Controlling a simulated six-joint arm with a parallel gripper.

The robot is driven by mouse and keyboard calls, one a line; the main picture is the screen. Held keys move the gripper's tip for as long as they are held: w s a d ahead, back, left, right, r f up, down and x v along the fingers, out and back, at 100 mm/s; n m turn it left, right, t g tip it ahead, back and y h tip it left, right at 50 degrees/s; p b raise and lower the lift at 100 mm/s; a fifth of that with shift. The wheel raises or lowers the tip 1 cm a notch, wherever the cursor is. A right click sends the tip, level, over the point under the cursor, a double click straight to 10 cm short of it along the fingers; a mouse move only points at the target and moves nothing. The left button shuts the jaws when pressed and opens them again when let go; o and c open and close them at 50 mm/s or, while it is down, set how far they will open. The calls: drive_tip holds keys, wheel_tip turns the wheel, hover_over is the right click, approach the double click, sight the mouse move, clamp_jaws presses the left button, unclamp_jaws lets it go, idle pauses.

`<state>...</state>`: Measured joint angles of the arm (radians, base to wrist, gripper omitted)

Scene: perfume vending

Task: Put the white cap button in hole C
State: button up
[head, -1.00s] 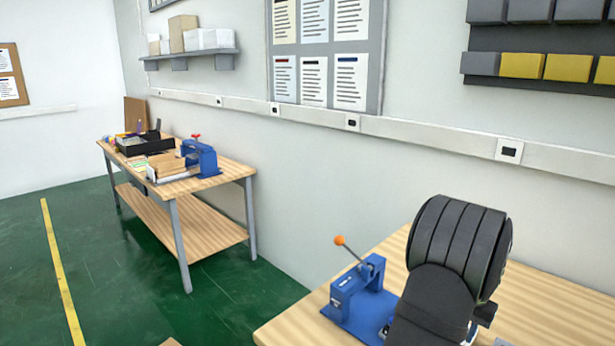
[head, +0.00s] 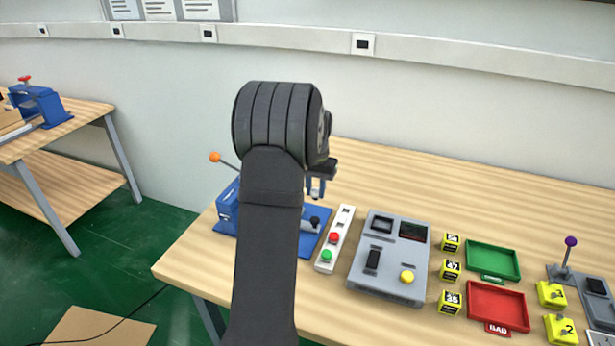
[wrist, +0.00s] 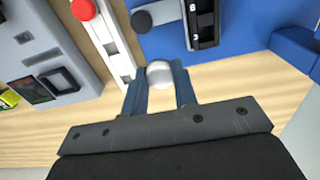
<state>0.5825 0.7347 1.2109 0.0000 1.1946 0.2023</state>
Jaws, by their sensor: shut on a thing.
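My gripper (wrist: 160,92) is shut on a round white cap button (wrist: 160,73), held between the fingertips in the wrist view. A white strip (head: 345,225) lies on the bench with a red button, a green button and small openings. In the wrist view the strip (wrist: 118,58) is just left of the held cap, apart from it or below it; I cannot tell the gap. No letter C is readable.
The blue press base (head: 307,242) is left of the strip, partly hidden by my arm. A grey device (head: 393,262) stands right of it. Farther right are yellow number blocks (head: 451,270), a green tray (head: 493,247) and a red tray (head: 525,308). Bare wood lies behind them.

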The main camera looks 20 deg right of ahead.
drive_tip(key=w+a+r, duration=0.2)
drive_tip(key=w+a, duration=0.3)
drive_tip(key=shift+s+f, duration=0.1)
drive_tip(key=shift+f, duration=3)
drive_tip(key=shift+f, duration=0.75)
drive_tip(key=o, duration=1.5)
drive_tip(key=shift+r, duration=3.5)
